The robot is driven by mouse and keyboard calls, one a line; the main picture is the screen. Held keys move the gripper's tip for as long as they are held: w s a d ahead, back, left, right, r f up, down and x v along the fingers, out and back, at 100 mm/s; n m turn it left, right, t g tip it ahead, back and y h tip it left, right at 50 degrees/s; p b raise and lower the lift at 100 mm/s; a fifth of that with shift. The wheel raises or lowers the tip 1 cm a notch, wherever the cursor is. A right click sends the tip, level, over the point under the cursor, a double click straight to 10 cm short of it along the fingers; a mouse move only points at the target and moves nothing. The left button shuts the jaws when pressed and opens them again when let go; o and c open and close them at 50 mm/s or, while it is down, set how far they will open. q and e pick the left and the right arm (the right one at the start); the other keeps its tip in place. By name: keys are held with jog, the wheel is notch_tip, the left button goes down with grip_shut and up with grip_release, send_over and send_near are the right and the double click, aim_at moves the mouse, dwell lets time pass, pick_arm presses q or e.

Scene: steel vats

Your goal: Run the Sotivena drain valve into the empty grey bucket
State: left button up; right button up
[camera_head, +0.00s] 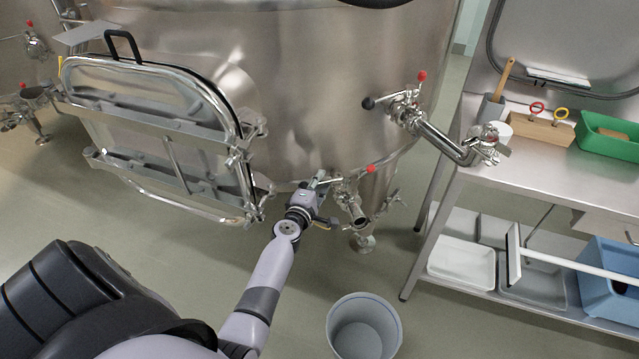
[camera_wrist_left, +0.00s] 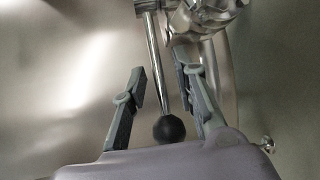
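A steel vat (camera_head: 290,85) fills the middle of the head view. Its low drain valve (camera_head: 347,190) has a red knob and a short spout angled down to the right. My left gripper (camera_head: 322,184) is just left of this valve. In the left wrist view a steel lever (camera_wrist_left: 154,60) ending in a black ball (camera_wrist_left: 169,129) lies between the fingers of my open left gripper (camera_wrist_left: 160,68), with gaps on both sides. The grey bucket (camera_head: 395,318) stands on the floor nearer me and looks empty; whether it is under the spout, I cannot tell. No vat name is readable. My right gripper is not in view.
A higher valve (camera_head: 405,108) with a side pipe (camera_head: 445,140) sticks out right of the drain valve. An open oval hatch door (camera_head: 150,130) juts out at left. A steel table (camera_head: 535,180) with tools and a green tray (camera_head: 608,137) stands at right.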

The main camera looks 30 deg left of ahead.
pick_arm(q)
grip_shut()
dwell(0.7)
